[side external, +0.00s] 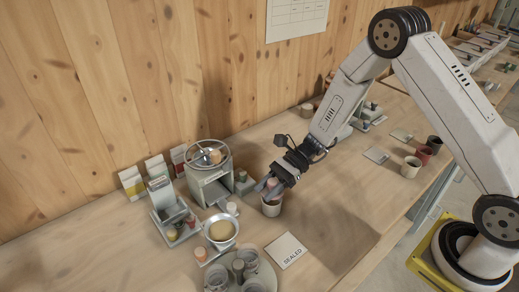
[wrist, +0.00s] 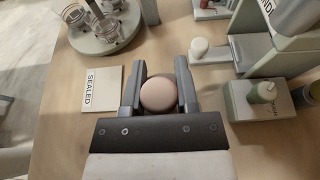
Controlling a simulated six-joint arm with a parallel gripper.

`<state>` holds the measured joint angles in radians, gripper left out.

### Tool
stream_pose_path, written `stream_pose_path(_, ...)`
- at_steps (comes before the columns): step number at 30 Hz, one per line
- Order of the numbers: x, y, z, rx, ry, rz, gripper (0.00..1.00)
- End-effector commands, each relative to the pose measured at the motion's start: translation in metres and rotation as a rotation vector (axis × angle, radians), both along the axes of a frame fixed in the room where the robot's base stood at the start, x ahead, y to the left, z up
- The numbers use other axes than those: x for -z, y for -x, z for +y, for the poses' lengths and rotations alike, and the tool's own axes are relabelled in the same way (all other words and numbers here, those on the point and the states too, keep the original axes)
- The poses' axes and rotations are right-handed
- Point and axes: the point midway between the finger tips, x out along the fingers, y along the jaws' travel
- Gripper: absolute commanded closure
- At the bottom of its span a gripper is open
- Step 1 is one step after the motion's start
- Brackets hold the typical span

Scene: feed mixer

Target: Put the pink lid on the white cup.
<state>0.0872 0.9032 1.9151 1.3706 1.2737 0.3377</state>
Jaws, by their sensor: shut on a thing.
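My gripper (side external: 270,184) is shut on the pink lid (side external: 272,182), right at the mouth of the white cup (side external: 271,208). In the wrist view, the lid (wrist: 158,94) is a round, pale pink piece between the two fingers of my gripper (wrist: 158,88). The cup stands upright on the bench below the fingertips in the side view. The fingers cover part of its rim, so I cannot tell whether the lid touches it. The cup is hidden behind the lid and gripper in the wrist view.
A flat SEALED card (side external: 286,250) lies in front of the cup. The grey mixer (side external: 208,178), a bowl of meal (side external: 221,231) and a round tray with glasses (side external: 252,265) stand to the left. Bench right of my gripper is clear.

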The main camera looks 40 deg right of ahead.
Motion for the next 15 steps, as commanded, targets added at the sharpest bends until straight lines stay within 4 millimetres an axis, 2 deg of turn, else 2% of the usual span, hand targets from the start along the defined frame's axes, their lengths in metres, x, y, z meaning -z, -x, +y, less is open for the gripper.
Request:
stream_pose_path(4, 0.0082, 0.0002, -0.0002, 0.0, 0.0, 0.001, 1.0)
stream_pose_path(15, 0.0102, 0.0001, -0.0003, 0.0, 0.0, 0.001, 1.0)
